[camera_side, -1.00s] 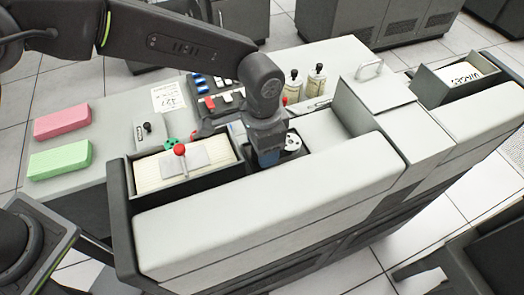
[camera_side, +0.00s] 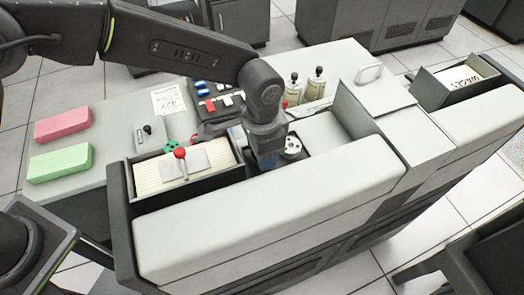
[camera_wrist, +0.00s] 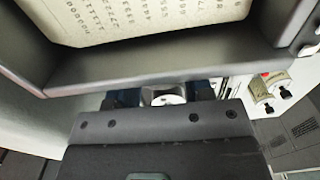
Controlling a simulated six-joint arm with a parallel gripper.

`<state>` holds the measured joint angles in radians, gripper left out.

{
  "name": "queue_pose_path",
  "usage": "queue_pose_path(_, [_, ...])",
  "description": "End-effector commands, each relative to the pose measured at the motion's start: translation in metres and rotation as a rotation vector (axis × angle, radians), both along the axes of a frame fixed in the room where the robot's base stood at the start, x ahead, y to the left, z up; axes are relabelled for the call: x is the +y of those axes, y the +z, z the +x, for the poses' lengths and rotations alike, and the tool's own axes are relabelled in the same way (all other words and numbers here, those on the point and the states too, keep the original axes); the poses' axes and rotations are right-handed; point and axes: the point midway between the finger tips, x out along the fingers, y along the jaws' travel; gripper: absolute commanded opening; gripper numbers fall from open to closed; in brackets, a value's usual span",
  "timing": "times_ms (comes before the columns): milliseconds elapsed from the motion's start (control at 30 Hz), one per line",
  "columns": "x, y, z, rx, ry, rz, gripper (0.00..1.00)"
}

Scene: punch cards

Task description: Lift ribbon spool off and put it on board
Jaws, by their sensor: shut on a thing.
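My gripper (camera_side: 268,163) points down into the machine's dark recess, behind the long pale cover. It is shut, with its blue fingertips partly hidden. In the wrist view, a pale ribbon spool (camera_wrist: 165,97) shows between the two dark blue fingers, largely hidden by the gripper body. In the side view, a pale round spool with dark holes (camera_side: 292,147) shows just right of the fingers; whether it is the held one I cannot tell. The dark board (camera_side: 234,109), bearing red, blue and white pieces, lies on the tabletop behind my gripper.
A card tray (camera_side: 243,172) with a red-knobbed weight stands left of the gripper. Two bottles (camera_side: 305,88) stand behind right. The raised grey housing (camera_side: 368,125) is to the right. Pink (camera_side: 62,124) and green (camera_side: 60,163) blocks lie on the left tabletop.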

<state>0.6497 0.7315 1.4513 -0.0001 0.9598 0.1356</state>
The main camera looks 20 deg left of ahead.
Motion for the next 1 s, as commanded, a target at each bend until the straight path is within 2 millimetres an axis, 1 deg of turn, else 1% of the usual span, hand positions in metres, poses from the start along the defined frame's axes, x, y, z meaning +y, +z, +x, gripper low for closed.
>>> queue_pose_path(300, [-0.001, 0.060, 0.001, -0.005, 0.000, -0.004, 0.25])
queue_pose_path(500, [-0.001, 0.089, 0.001, -0.004, 0.000, -0.002, 0.25])
queue_pose_path(700, [-0.001, 0.104, 0.000, -0.001, 0.000, -0.001, 0.25])
queue_pose_path(1000, [-0.001, 0.118, 0.000, -0.002, 0.000, -0.002, 0.25])
